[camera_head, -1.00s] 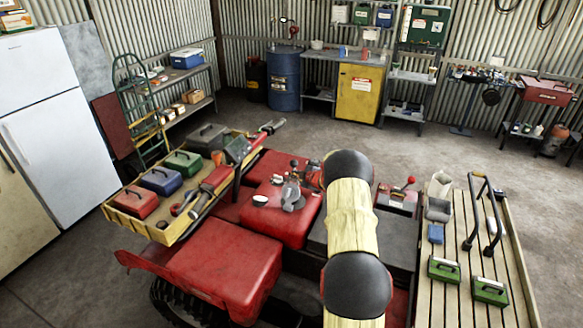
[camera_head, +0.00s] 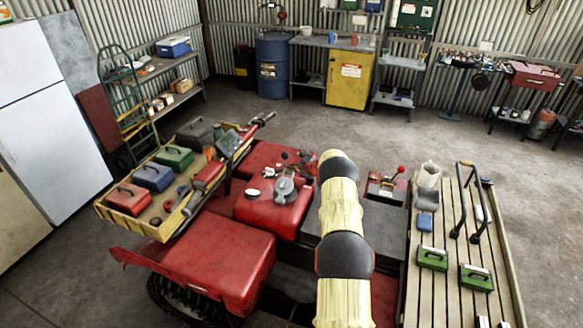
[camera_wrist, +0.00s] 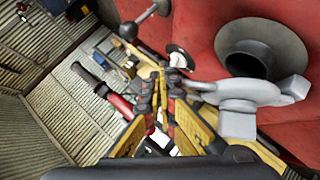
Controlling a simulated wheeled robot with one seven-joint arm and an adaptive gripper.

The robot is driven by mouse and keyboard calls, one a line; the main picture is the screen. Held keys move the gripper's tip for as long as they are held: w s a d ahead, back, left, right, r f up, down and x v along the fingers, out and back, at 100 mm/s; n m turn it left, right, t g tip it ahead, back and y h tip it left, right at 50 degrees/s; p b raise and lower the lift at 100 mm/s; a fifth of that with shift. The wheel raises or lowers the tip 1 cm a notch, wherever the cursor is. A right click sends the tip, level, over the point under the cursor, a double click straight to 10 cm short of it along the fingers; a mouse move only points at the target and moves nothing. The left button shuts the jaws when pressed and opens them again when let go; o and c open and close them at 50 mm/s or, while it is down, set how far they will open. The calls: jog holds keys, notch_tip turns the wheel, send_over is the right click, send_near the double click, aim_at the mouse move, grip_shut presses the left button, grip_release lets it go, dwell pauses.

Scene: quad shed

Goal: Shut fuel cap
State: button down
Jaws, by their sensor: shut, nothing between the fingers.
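The fuel filler on the red tank shows in the wrist view as a grey flared neck (camera_wrist: 228,42) with a dark open hole. A grey hinged fuel cap piece (camera_wrist: 240,108) lies beside the neck, not over the hole. In the head view the grey filler and cap (camera_head: 285,188) stand on the red tank (camera_head: 262,212); their detail is too small to tell. My gripper (camera_wrist: 162,78) is shut and empty in the wrist view, to the left of the cap, with its fingertips near the tank's edge. In the head view my arm hides most of the gripper.
A small white-topped round part (camera_head: 252,194) is on the tank to the left of the filler. Dark-knobbed levers (camera_wrist: 128,30) rise close by. A front rack (camera_head: 140,228) holds several toolboxes. A slatted rear rack (camera_head: 448,285) carries green boxes and a bar handle.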

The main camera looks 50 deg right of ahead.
jog(key=shift+w+d+f+b, duration=0.1)
jog(key=shift+d+f+b, duration=0.2)
jog(key=shift+f, duration=0.25)
jog(key=shift+w+d+f+b, duration=0.15)
jog(key=shift+d+f+b, duration=0.15)
jog(key=shift+f, duration=0.2)
jog(key=shift+w+d+f+b, duration=0.1)
jog(key=shift+d+f+b, duration=0.1)
jog(key=shift+f+b, duration=0.3)
jog(key=shift+f, duration=0.2)
jog(key=shift+w+d+f+b, duration=0.1)
jog(key=shift+d+f+b, duration=0.15)
jog(key=shift+f+b, duration=0.3)
dwell(2.3)
